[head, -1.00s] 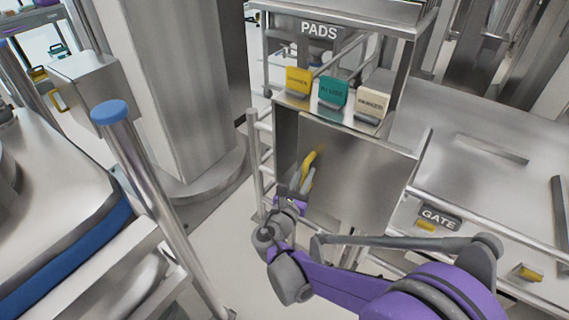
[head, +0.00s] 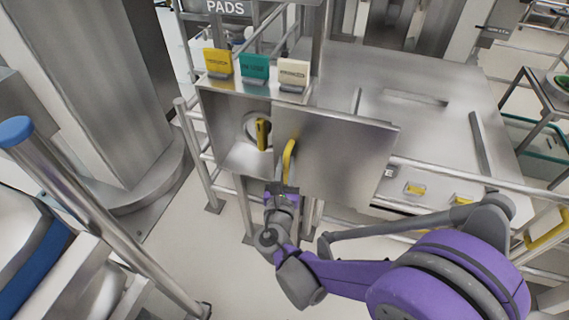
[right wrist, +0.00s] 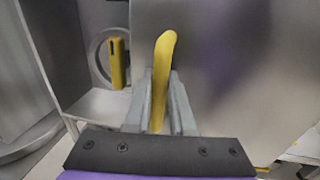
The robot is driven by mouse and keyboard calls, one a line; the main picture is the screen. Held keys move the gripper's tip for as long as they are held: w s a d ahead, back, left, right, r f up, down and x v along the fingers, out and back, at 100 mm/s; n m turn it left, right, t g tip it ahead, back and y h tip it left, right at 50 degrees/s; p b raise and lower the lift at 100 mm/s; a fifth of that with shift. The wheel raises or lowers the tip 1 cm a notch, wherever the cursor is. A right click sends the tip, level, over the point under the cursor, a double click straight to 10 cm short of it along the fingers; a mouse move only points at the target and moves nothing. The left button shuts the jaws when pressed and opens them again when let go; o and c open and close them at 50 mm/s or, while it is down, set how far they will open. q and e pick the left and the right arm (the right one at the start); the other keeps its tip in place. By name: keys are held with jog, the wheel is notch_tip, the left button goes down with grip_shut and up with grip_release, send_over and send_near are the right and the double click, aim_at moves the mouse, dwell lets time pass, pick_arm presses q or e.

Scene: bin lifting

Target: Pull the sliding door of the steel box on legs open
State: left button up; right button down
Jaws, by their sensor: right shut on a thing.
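The steel box (head: 232,165) stands on legs in the middle of the head view. Its sliding door (head: 335,155) is slid to the right and its right end stands out past the box. The left part of the box is open and shows a yellow handle (head: 263,134) on a round fitting inside, also in the right wrist view (right wrist: 118,64). My right gripper (head: 285,183) is shut on the door's yellow handle (head: 290,150). In the right wrist view this handle (right wrist: 163,75) stands between the two grey fingers. My left gripper is out of view.
Yellow, green and white tags (head: 254,68) stand on top of the box. A steel table (head: 430,120) with a rail lies to the right. A blue-capped post (head: 15,132) and a large column (head: 100,90) stand to the left.

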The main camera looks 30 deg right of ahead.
jog(key=c, duration=0.8)
grip_release()
jog(key=shift+o, duration=0.2)
jog(key=v, duration=1)
jog(key=shift+s+a+p, duration=0.25)
jog(key=shift+s+p, duration=0.05)
jog(key=shift+d, duration=0.1)
